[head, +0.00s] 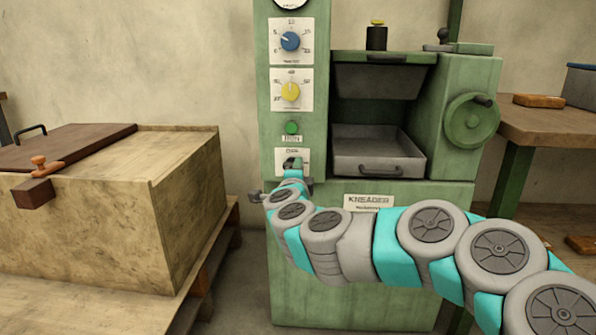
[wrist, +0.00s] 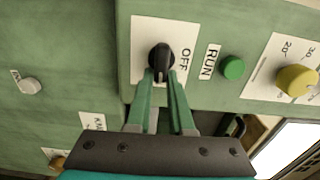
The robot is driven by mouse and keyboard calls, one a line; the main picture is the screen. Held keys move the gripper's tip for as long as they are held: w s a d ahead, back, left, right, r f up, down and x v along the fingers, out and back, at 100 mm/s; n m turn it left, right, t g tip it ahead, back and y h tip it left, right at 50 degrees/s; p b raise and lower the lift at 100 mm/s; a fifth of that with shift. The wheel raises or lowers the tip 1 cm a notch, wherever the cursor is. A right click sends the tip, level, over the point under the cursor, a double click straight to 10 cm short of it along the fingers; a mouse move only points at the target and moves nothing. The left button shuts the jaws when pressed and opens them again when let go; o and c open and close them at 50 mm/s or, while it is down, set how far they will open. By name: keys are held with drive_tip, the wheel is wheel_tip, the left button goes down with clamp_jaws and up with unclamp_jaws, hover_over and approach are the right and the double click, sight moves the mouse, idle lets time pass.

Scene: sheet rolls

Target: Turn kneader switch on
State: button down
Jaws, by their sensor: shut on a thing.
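The green kneader (head: 390,225) stands against the wall, with a "KNEADER" plate on its front. Its black rotary switch (wrist: 161,56) sits on a white plate marked "OFF" in the wrist view; which position it points to is hard to tell. My gripper (wrist: 162,78) has its two green fingers closed around the switch knob, one on each side. In the head view my gripper (head: 292,168) is at the lowest panel plate and mostly covers the switch. The green RUN button (head: 291,127) is just above the switch and also shows in the wrist view (wrist: 232,67).
Yellow (head: 290,91) and blue (head: 290,41) dials sit above on the panel. A metal tray (head: 360,150) is in the machine's opening, with a handwheel (head: 470,122) at right. A large wooden box (head: 110,215) stands left, a bench (head: 545,130) right.

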drive_tip(key=shift+f, duration=0.1)
idle(0.3)
drive_tip(key=c, duration=0.8)
unclamp_jaws()
drive_tip(key=s, duration=0.8)
drive_tip(key=shift+p, duration=0.3)
drive_tip(key=shift+w+a, duration=0.1)
